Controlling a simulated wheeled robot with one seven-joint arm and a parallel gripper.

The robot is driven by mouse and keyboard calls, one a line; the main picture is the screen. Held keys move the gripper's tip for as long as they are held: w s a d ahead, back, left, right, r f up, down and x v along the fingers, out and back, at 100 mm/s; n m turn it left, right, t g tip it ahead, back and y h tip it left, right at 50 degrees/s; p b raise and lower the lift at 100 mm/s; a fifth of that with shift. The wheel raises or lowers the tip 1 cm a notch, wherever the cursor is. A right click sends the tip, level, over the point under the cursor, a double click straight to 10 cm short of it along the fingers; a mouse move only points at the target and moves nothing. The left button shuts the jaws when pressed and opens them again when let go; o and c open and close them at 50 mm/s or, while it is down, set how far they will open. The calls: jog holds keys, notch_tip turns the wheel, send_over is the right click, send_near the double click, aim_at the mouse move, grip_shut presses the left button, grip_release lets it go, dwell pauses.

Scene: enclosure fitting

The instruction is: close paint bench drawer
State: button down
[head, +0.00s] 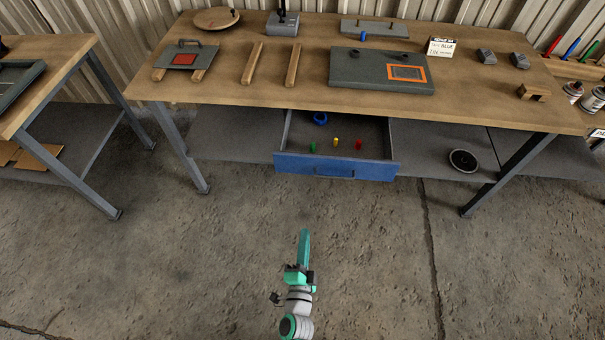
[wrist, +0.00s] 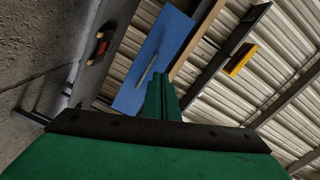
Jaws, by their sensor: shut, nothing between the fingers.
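The paint bench drawer (head: 335,165) is pulled open under the wooden bench, with a blue front and a handle bar across it. Inside it lie a blue ring and small green, yellow and red pieces. In the wrist view the blue drawer front (wrist: 152,62) stands ahead of my gripper, with its thin handle at the middle. My gripper (head: 305,235) is in front of the drawer, over the floor and apart from it in the head view. Its green fingers (wrist: 161,98) are together and hold nothing.
The bench top (head: 220,90) carries a grey panel (head: 380,72), wooden strips and several small parts. A black disc (head: 463,160) lies on the lower shelf, right of the drawer. Bench legs (head: 190,155) stand on both sides. The concrete floor before the drawer is clear.

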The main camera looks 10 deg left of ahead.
aim_at(303, 166)
jog(key=w+a+m, duration=0.1)
jog(key=w, duration=0.7)
jog(key=w+a+m, duration=0.1)
jog(key=w+m, duration=0.1)
jog(key=w, duration=0.6)
jog(key=w+a+f+m, duration=0.1)
jog(key=w, duration=0.7)
jog(key=shift+w+a+f+m, duration=0.1)
jog(key=shift+w+a+m, duration=0.1)
jog(key=shift+w+m, duration=0.15)
jog(key=shift+w, duration=0.1)
